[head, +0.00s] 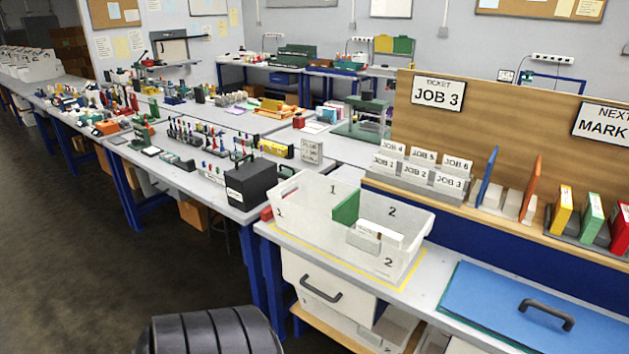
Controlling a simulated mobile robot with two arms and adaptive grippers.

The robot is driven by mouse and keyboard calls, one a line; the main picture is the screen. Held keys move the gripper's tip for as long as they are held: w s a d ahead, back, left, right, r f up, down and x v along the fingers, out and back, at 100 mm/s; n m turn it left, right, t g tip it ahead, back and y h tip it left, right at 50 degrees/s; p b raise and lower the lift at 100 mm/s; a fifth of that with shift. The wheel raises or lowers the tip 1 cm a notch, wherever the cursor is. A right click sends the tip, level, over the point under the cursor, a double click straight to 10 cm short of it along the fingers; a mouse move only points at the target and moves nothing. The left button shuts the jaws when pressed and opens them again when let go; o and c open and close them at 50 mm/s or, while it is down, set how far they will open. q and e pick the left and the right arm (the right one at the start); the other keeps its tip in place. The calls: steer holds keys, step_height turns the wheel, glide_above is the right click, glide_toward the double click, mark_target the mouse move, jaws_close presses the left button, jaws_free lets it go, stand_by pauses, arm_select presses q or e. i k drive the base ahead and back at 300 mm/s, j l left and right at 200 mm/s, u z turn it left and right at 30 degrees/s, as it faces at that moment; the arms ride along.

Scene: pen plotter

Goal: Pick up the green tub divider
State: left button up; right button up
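The green tub divider (347,207) stands upright inside the white tub (300,218), across its middle. Its lower part is hidden by the tub's contents and front wall. The tub sits on the light bench top inside a yellow outline and carries the marks 1 and 2. A white block-like item (375,236) lies in the compartment to the right of the divider. Neither of my grippers shows in the head view.
A black box (250,184) stands left of the tub. A shelf with job cards (420,170), blue and orange panels and coloured boxes (592,217) rises behind it. A blue panel with a dark handle (546,314) lies at right. A bench strip between tub and panel is clear.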

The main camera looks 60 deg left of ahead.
mark_target(346, 214)
steer(key=u, duration=1.8)
